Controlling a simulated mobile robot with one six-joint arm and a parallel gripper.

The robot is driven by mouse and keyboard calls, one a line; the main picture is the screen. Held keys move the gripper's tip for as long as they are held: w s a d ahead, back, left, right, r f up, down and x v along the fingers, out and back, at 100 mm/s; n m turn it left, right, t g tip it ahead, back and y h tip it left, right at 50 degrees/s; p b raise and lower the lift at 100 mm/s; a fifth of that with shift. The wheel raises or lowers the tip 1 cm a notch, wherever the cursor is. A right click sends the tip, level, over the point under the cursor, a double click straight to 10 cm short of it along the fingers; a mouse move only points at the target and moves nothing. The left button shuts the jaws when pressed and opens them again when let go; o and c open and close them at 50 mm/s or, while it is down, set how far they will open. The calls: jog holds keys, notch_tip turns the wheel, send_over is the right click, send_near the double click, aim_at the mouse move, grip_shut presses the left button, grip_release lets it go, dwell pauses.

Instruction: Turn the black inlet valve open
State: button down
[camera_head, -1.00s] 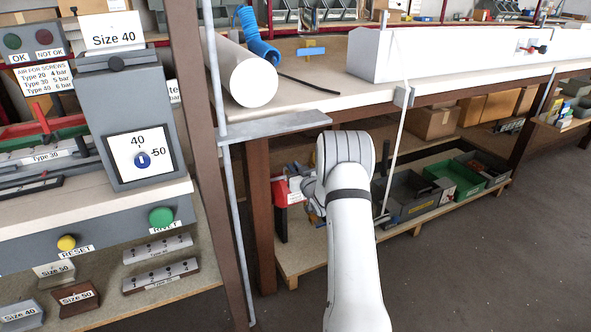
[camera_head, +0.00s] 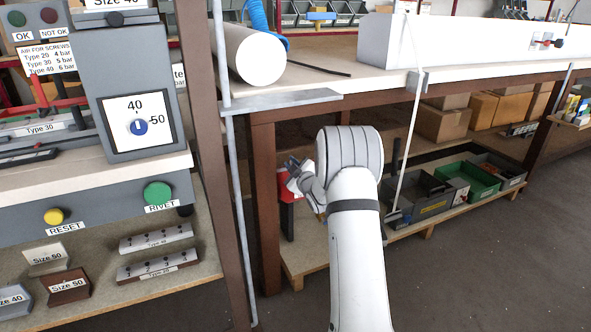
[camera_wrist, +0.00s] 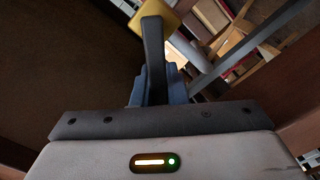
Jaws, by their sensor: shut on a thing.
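In the head view my gripper (camera_head: 296,172) is a small dark shape in front of the red thing under the bench. In the wrist view my gripper (camera_wrist: 152,28) shows one dark finger pointing up the picture. A yellow block (camera_wrist: 170,14) is at its tip, and my gripper is shut on it. Blue-grey parts (camera_wrist: 175,88) show behind the finger; I cannot tell what they belong to. Small dark and red knobs (camera_head: 546,42) sit on the long white housing at the far right. I cannot tell if one is the black inlet valve.
The red thing (camera_head: 286,190) stands on the low shelf under the bench (camera_head: 340,90). Grey and green bins (camera_head: 467,181) line the shelf to the right. A dark brown post (camera_head: 195,100) stands at the left, beside the grey control box (camera_head: 137,80). Floor at the right is clear.

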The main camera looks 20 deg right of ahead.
jog(key=shift+a+f+n, duration=0.25)
jog(key=shift+f+n, duration=0.35)
jog(key=shift+n, duration=0.85)
jog(key=shift+a+f+n, duration=0.3)
jog(key=shift+f+n, duration=0.35)
jog(key=shift+n, duration=0.75)
jog(key=shift+a+f+n, duration=0.25)
jog(key=shift+f+n, duration=0.35)
jog(key=shift+n, duration=0.85)
jog(key=c, duration=1.4)
grip_release()
jog(key=shift+c, duration=0.2)
jog(key=s+p, duration=0.2)
jog(key=s, duration=0.6)
jog(key=shift+d, duration=0.15)
